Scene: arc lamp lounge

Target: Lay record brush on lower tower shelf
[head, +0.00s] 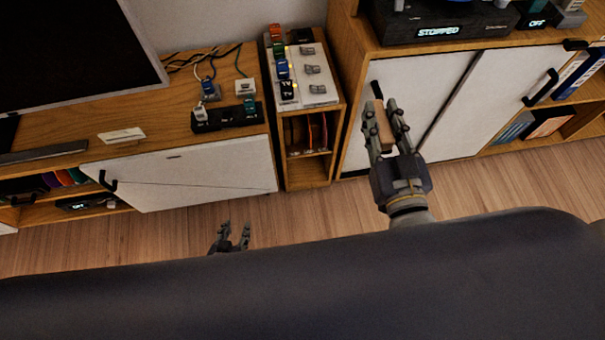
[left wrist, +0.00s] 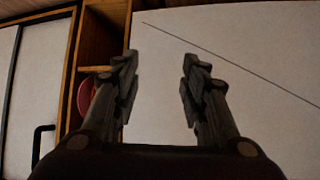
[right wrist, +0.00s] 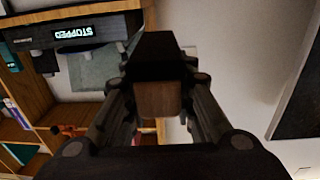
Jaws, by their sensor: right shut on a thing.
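The record brush has a wooden body (right wrist: 158,98) and a dark end (right wrist: 158,50). My right gripper (head: 387,124) is shut on it and holds it up in front of the right cabinet's white door, right of the tower. The brush also shows between the fingers in the head view (head: 384,128). The narrow wooden tower (head: 279,150) stands between two cabinets. Its lower shelf (head: 308,171) looks bare; the compartment above it holds several thin upright items (head: 308,132). My left gripper (head: 232,236) is open and empty, low in front of the left cabinet; its spread fingers show in the left wrist view (left wrist: 158,75).
The tower top carries a switch panel (head: 313,75) and several small coloured blocks. The left cabinet has a white door (head: 190,175); the right one has white doors (head: 420,85) with a black handle (head: 541,87). A dark sofa-like edge (head: 300,285) spans the foreground. The wooden floor between is clear.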

